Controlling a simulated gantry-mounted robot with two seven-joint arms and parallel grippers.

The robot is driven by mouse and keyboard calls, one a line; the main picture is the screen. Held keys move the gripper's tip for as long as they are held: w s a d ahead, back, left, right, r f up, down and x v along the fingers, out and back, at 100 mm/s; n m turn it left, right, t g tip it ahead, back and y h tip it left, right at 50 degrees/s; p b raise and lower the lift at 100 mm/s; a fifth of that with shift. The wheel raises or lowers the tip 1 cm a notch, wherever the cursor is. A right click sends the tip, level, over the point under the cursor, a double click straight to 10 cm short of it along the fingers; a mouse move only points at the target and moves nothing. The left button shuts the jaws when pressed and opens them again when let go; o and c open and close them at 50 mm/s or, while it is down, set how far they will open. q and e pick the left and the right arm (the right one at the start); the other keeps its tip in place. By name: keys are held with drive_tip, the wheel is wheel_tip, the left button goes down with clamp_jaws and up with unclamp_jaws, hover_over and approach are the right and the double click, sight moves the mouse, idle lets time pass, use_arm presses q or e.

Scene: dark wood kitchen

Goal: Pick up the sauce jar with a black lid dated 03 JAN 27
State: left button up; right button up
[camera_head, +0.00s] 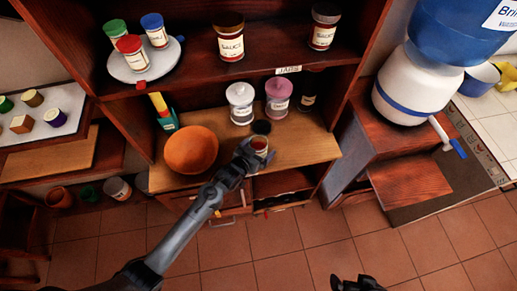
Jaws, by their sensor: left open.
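A small sauce jar (260,146) with a black lid and a red and white body stands on the wooden counter of the cabinet. My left gripper (251,155) is open right at this jar and overlaps its lower left side. I cannot tell whether the fingers touch it. Two labelled sauce jars stand on the upper shelf: one with a brownish lid (231,44) and one with a dark lid (323,27). A dark jar (308,98) stands in shadow at the counter's back right. No date is readable. My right gripper (357,284) shows only partly at the bottom edge.
A white canister (240,103) and a pink canister (278,99) stand just behind the small jar. An orange bowl (191,150) is to its left. The "JARS" shelf edge (289,70) hangs above. A turntable (142,66) holds several jars.

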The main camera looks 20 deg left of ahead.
use_arm(q)
drive_tip(key=c, duration=1.4)
drive_tip(key=shift+r, duration=0.25)
